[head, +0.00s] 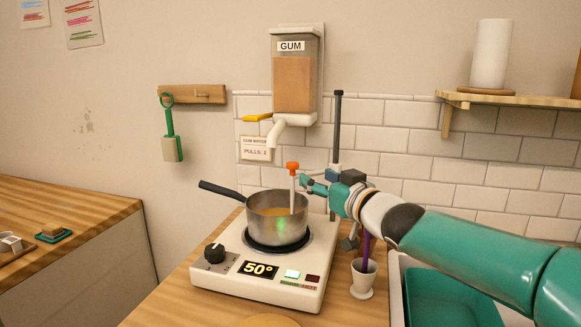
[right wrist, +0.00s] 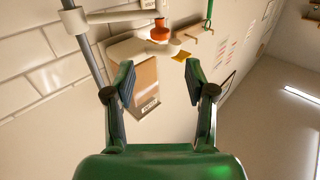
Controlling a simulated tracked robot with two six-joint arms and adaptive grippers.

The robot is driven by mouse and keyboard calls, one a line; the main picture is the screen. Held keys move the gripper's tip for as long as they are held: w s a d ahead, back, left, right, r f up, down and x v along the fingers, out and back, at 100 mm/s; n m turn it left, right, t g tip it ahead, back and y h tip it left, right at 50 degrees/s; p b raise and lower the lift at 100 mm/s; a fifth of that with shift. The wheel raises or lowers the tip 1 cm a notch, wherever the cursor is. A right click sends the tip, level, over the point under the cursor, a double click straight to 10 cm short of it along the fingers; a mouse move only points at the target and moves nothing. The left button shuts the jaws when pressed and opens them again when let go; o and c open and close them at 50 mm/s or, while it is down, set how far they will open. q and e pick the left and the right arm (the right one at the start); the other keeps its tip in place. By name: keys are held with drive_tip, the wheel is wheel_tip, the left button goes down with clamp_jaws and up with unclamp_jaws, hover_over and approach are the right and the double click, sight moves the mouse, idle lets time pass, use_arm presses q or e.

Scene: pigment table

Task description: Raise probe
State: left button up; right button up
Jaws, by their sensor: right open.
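The probe (head: 292,190) is a thin white rod with an orange cap, standing upright in the steel pot (head: 262,223), its lower end inside the pot. Its orange cap also shows in the right wrist view (right wrist: 159,30), beyond my fingertips. A dark stand rod (head: 336,130) rises behind the hotplate; a pale side arm shows by the cap in the right wrist view. My right gripper (head: 306,184) is open, just right of the probe below the cap. In the right wrist view the gap between its fingers (right wrist: 158,75) is empty. My left gripper is out of view.
The pot sits on a white hotplate (head: 207,272) reading 50°. A gum dispenser (head: 295,85) hangs above on the wall. A white cup (head: 362,280) with a purple stick stands right of the hotplate, under my right arm. A teal bin (head: 450,300) is at front right.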

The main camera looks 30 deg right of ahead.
sight(295, 165)
drive_tip(key=w, duration=0.3)
drive_tip(key=w+p, duration=0.1)
drive_tip(key=w, duration=0.6)
drive_tip(key=shift+d, duration=0.35)
drive_tip(key=shift+w+d+p, duration=0.1)
drive_tip(key=shift+w+p, duration=0.2)
drive_tip(key=shift+w, duration=0.55)
clamp_jaws()
